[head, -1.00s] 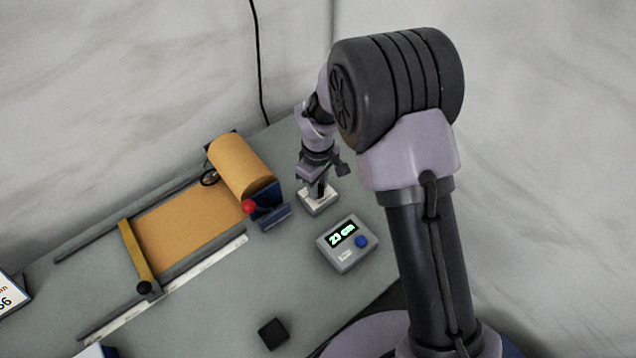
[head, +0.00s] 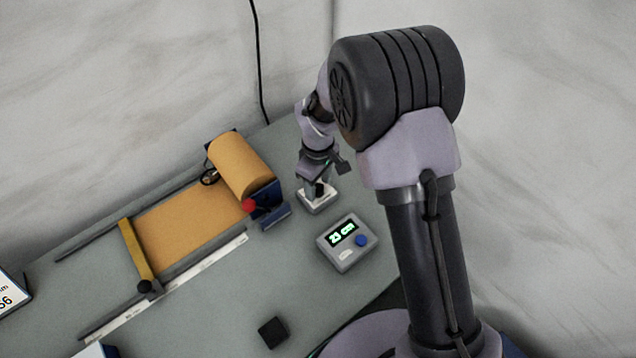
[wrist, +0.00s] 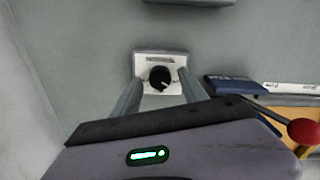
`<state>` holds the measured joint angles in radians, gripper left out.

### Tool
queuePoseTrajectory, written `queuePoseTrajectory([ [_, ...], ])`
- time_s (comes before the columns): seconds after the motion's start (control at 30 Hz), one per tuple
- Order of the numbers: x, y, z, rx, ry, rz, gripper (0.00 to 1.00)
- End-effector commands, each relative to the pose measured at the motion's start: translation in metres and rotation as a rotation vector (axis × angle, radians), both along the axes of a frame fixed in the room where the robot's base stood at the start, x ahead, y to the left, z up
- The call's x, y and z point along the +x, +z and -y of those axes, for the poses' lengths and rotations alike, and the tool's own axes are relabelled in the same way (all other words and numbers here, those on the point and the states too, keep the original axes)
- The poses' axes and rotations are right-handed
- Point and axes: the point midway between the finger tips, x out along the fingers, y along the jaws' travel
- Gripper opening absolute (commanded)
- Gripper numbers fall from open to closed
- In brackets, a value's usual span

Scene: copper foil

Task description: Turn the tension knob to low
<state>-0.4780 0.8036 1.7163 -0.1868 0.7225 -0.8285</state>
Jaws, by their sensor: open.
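The tension knob is a round black dial (wrist: 160,77) with a light pointer mark, on a small pale box (wrist: 161,56). In the wrist view the mark points to the lower right. The box also shows in the head view (head: 318,204), under my gripper (head: 318,190). In the wrist view my gripper (wrist: 160,84) is open, with one finger on each side of the knob. I cannot tell whether either finger touches it. The lettering on the box is too small to read.
A grey box (head: 348,256) with a green "23 cm" display and blue button stands close by. The copper foil roll (head: 240,165) with a red ball-ended lever (head: 249,205) is to the left. A black block (head: 273,333) lies near the front. The bench between is clear.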

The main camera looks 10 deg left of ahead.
Motion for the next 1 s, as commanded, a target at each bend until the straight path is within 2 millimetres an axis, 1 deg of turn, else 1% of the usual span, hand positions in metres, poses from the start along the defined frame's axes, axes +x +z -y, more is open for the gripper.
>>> queuePoseTrajectory([
  [0.07, 0.000, 0.011, 0.000, 0.000, 0.000, 0.001, 0.51],
  [0.17, 0.001, 0.035, 0.000, 0.002, -0.002, 0.003, 0.51],
  [0.4, 0.001, 0.103, -0.001, 0.003, -0.001, 0.004, 0.51],
  [0.5, 0.001, 0.128, 0.000, 0.001, 0.001, 0.004, 0.51],
  [0.6, 0.000, 0.149, 0.000, 0.002, -0.001, 0.003, 0.51],
  [0.7, 0.001, 0.164, 0.000, 0.001, 0.001, 0.003, 0.51],
  [0.8, 0.000, 0.171, 0.000, 0.000, 0.001, 0.001, 0.51],
  [1.0, 0.000, 0.172, 0.000, 0.000, 0.001, 0.001, 0.51],
])
